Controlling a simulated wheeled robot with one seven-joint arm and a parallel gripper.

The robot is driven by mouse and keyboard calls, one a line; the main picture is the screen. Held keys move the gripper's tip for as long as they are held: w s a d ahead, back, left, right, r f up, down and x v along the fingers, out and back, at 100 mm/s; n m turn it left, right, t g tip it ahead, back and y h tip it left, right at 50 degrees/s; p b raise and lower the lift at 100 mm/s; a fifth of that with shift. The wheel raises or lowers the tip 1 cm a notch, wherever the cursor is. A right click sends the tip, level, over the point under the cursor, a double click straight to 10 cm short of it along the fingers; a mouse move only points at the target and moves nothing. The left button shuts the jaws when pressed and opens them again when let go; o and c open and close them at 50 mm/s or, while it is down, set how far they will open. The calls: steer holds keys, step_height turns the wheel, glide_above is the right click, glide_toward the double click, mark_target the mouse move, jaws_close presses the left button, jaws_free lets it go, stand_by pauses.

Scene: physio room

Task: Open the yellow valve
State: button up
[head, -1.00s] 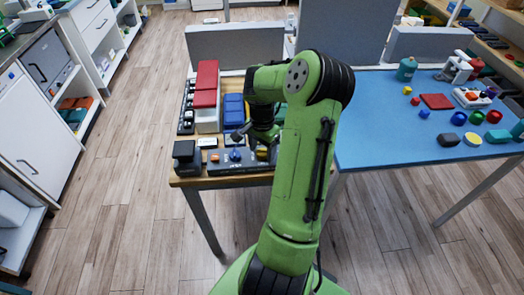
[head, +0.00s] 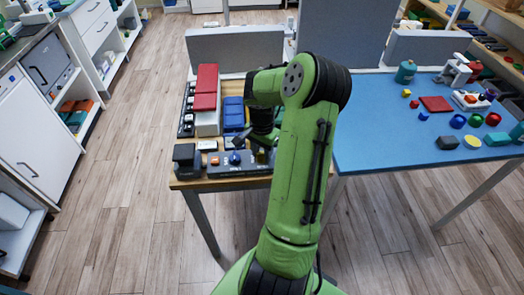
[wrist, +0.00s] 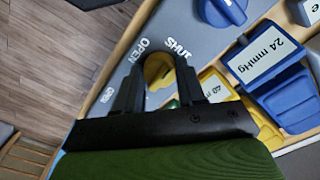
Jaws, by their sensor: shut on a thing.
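The yellow valve (wrist: 158,70) sits on a grey panel (wrist: 95,20) and shows between my fingers in the wrist view. White words OPEN and SHUT are printed beside it. My gripper (wrist: 160,82) is shut on the yellow valve, one dark finger on each side of it. The fingers hide part of the knob, so its exact pointing is hard to read. In the head view, my gripper (head: 263,150) is down at the right part of the panel and largely hides the yellow valve.
A blue valve (wrist: 225,10) stands close by on the same panel; it also shows in the head view (head: 235,158). Blue blocks marked 24 mmHg (wrist: 265,60) and yellow blocks (wrist: 215,88) lie beside the panel. A blue table (head: 380,130) with small objects stands at the right.

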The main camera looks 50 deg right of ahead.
steer(key=n+p, duration=0.1)
steer(key=n, duration=0.3)
steer(key=n+p, duration=0.1)
steer(key=n, duration=0.3)
steer(key=shift+n, duration=0.3)
steer(key=n, duration=0.4)
steer(key=shift+n, duration=2.3)
steer(key=o, duration=1.1)
steer(key=shift+c, duration=0.2)
